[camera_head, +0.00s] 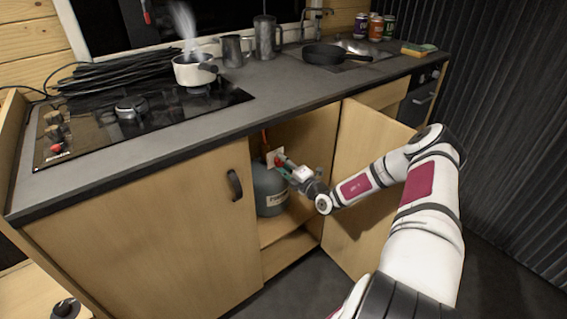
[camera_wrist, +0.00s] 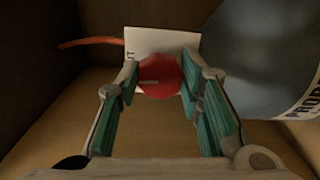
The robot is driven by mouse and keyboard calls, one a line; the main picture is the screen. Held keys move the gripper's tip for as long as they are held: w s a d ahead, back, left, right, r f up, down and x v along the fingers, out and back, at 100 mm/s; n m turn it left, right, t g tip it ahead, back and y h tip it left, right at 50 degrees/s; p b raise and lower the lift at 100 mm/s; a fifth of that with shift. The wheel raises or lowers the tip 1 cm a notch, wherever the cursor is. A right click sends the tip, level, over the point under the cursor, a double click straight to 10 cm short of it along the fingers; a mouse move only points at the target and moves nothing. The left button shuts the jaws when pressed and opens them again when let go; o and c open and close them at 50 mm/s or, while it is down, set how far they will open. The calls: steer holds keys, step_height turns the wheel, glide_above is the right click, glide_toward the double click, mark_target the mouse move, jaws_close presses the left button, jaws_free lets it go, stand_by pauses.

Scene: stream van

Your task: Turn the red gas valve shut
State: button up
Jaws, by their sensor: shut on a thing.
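The red gas valve (camera_wrist: 160,77) is a round red knob in front of a white plate (camera_wrist: 165,42) inside the open cupboard. In the wrist view my gripper (camera_wrist: 158,85) has its green-padded fingers on either side of the knob, shut on it. A pale mark on the knob's face lies roughly level in that view. In the head view my gripper (camera_head: 285,172) reaches into the cupboard beside the grey gas bottle (camera_head: 268,191), and the knob is mostly hidden by the fingers.
A red hose (camera_wrist: 88,43) runs left from the plate. The counter above holds a steaming white pot (camera_head: 194,71), a black pan (camera_head: 325,54), metal jugs and cables. A closed door (camera_head: 160,225) is left of the opening.

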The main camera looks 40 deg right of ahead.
steer(key=shift+f+m, duration=0.1)
steer(key=shift+m, duration=0.4)
steer(key=o, duration=1.2)
steer(key=shift+c, duration=0.2)
steer(key=s, duration=1.2)
steer(key=shift+d, duration=0.15)
